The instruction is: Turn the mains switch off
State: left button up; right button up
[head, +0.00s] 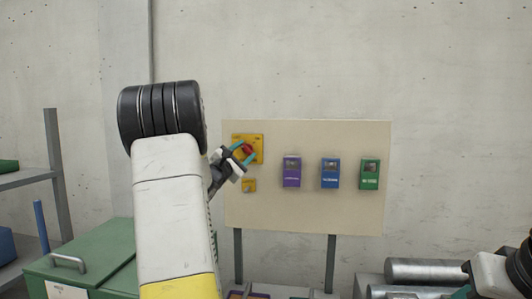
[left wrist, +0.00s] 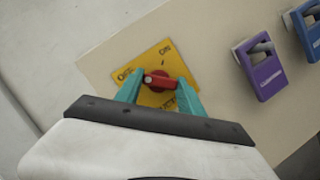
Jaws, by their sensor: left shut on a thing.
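The mains switch is a yellow plate (head: 260,140) with a red rotary handle (head: 248,149), at the board's upper left in the head view. In the left wrist view the plate (left wrist: 178,62) shows an OFF label at left and an ON label at top; its lower lettering is partly hidden by a finger. My left gripper (head: 242,153) is shut on the red handle (left wrist: 158,78), with a teal finger at each end. The handle lies nearly level in that view, with a pale mark at its left end, on the OFF side. My right gripper is out of view.
The beige board (head: 300,213) also carries a purple box (head: 291,172), a blue box (head: 330,174), a green box (head: 370,174) and a small yellow piece (head: 249,186). A green cabinet (head: 90,262) stands lower left. Metal cylinders (head: 425,270) lie lower right.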

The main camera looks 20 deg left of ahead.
pick_arm(q)
jog(key=shift+f, duration=0.1)
dwell(0.4)
jog(key=o, duration=1.4)
jog(key=shift+c, duration=0.2)
jog(key=v, duration=0.7)
jog(key=shift+s, duration=0.45)
